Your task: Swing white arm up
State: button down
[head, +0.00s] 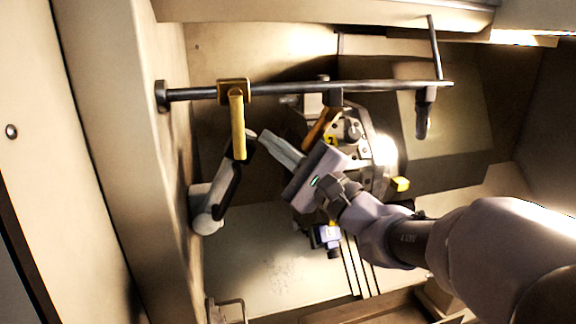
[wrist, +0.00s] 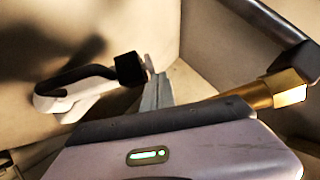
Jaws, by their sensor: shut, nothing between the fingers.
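The white arm (head: 208,207) is on the left wall of the machine cell in the head view. It has a rounded white lower end and a black bar rising to the upper right, ending in a small pale tip. In the wrist view the white arm (wrist: 62,103) lies at the left, with its black end block near my fingers. My gripper (head: 264,137) is shut and empty, its fingers pointing up-left just right of the arm's tip. In the wrist view my gripper (wrist: 158,80) appears beside the black block; whether they touch I cannot tell.
A dark horizontal rod (head: 290,89) crosses above, with a yellow handle (head: 238,125) hanging from it close to the arm's tip. A round tool turret (head: 350,130) stands behind my gripper.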

jog(key=b+v, duration=0.5)
jog(key=v, duration=1.2)
jog(key=n+g+y+p, duration=0.3)
jog(key=n+p, duration=0.1)
jog(key=p, duration=1.1)
send_near(250, 158)
jog(key=w+a+r, duration=0.1)
jog(key=w+a, duration=0.3)
jog(key=w, duration=0.1)
jog(key=shift+s+a+r, duration=0.15)
jog(key=shift+s+a, duration=0.05)
jog(key=shift+a, duration=0.05)
